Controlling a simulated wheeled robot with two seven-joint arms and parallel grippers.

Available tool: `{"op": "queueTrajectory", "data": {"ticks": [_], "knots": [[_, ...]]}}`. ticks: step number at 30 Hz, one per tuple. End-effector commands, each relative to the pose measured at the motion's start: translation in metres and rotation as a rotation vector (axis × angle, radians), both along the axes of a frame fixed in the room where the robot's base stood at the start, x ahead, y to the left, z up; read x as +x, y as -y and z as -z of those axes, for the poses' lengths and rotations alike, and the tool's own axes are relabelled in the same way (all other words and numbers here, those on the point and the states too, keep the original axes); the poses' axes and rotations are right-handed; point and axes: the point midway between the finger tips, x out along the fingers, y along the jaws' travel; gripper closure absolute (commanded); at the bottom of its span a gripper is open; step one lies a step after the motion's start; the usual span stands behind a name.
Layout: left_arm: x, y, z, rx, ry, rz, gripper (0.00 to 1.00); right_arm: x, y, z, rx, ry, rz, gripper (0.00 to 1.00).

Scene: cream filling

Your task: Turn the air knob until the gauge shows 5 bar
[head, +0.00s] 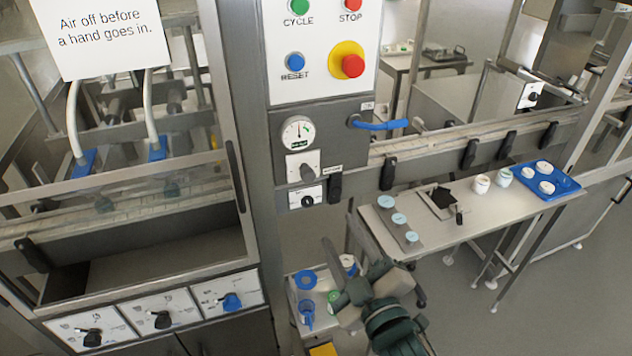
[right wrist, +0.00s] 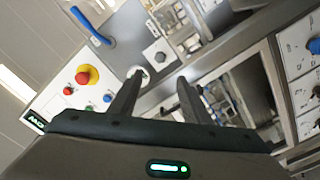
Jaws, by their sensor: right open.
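The round white gauge (head: 298,132) is on the grey machine column; its needle points roughly upward, and the figures are too small to read. A grey knob (head: 307,171) on a white plate sits just below it, likely the air knob. In the right wrist view the gauge (right wrist: 141,75) is partly behind one fingertip, and the knob (right wrist: 160,57) shows beyond the fingertips. My right gripper (head: 341,236) is open and empty, below and right of the knob in the head view, apart from it. My left gripper is not in view.
A black knob (head: 307,201) sits under the grey one. A blue handle (head: 380,124) sticks out right of the gauge. The button panel with a red emergency stop (head: 352,66) is above. A bench (head: 450,236) with cups and a blue tray (head: 562,184) stands at right.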

Motion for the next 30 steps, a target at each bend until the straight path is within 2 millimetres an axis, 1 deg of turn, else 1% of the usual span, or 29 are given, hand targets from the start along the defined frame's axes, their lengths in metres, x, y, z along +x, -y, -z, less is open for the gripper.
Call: {"op": "queueTrajectory", "data": {"ticks": [8,14,20,30], "knots": [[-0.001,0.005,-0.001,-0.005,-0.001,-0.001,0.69,0.002,-0.001,0.0,0.001,0.0,0.0,0.56],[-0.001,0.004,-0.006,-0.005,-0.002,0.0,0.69,0.014,-0.004,-0.001,0.001,0.0,0.0,0.56],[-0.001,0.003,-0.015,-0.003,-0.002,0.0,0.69,0.039,-0.013,-0.002,0.001,-0.001,0.001,0.56],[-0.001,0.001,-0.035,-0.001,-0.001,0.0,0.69,0.097,-0.031,-0.003,0.001,-0.001,0.001,0.56]]}}
